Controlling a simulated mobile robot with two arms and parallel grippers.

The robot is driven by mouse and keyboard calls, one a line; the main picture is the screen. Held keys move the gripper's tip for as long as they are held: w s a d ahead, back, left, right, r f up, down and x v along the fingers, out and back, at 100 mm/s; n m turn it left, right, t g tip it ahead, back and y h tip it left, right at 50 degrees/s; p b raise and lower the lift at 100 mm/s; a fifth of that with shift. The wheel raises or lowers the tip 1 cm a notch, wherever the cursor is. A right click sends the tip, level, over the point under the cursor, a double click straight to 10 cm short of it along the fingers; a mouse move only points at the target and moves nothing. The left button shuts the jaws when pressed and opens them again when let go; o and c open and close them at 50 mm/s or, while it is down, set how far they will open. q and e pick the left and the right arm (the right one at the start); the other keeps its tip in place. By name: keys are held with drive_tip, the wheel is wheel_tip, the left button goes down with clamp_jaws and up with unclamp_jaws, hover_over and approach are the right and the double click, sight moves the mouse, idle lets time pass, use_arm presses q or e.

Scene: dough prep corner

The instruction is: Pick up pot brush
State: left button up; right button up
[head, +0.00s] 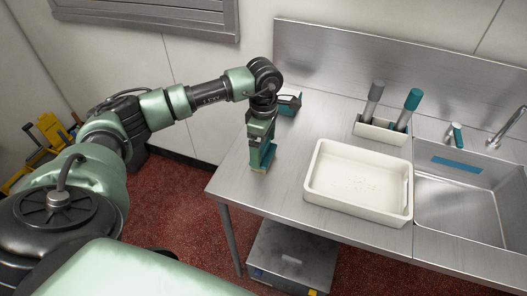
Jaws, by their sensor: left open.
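Two upright handles stand in a small white holder (366,130) at the back of the steel counter: a grey handle (374,97) and a teal handle (411,104). A short teal-topped item (454,134) stands by the sink. I cannot tell for sure which of these is the pot brush; any brush heads in the holder are hidden. My left gripper (261,163) points down over the left part of the counter, left of the white tray and well apart from the handles. It is open, with no brush in it. My right gripper is not in view.
A white tray (315,182) with crumbs in it lies between my left gripper and the sink (460,200). A small dark and teal item (290,103) sits behind my wrist. A faucet (508,127) rises at the right. The counter's left end is mostly clear.

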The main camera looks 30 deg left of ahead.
use_arm(q)
drive_tip(key=shift+f, duration=0.1)
drive_tip(key=shift+c, duration=0.9)
drive_tip(key=c, duration=1)
wheel_tip(320, 180, up, 13)
drive_tip(key=b, duration=0.4)
wheel_tip(320, 180, up, 7)
hover_over(264, 146)
drive_tip(key=shift+a+p, duration=0.1)
drive_tip(key=shift+p, duration=0.35)
